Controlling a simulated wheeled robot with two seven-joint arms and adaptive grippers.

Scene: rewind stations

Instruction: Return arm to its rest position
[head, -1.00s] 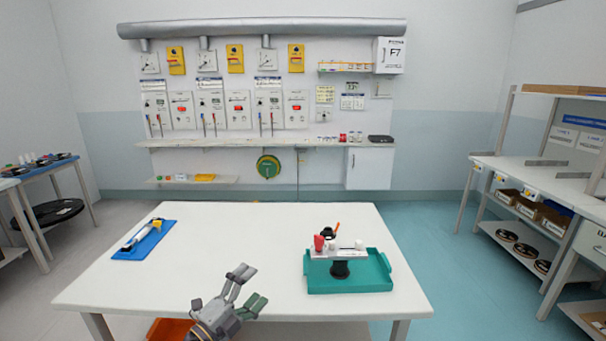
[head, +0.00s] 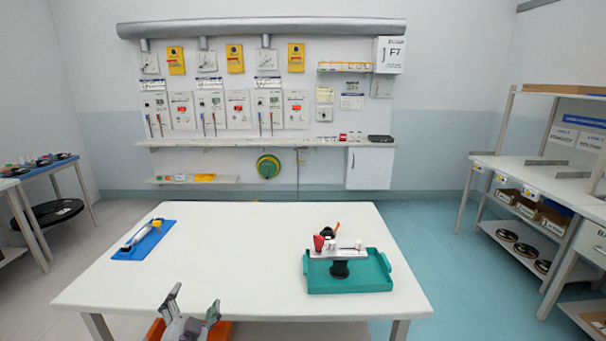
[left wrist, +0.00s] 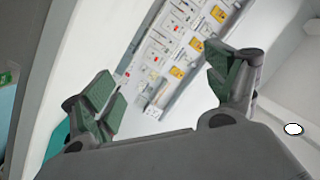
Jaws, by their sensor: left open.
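My left gripper (head: 191,304) is low at the front edge of the white table (head: 230,250) in the head view. Its two fingers point up and are spread apart with nothing between them. In the left wrist view the same open fingers (left wrist: 170,92) frame the far wall panel, and the gap between them is empty. My right gripper does not show in the head view.
A teal tray (head: 350,286) with a small dark stand, a white plate and a red item is at the table's right. A blue mat (head: 145,240) with a white tool lies at the left. The table's middle is clear.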

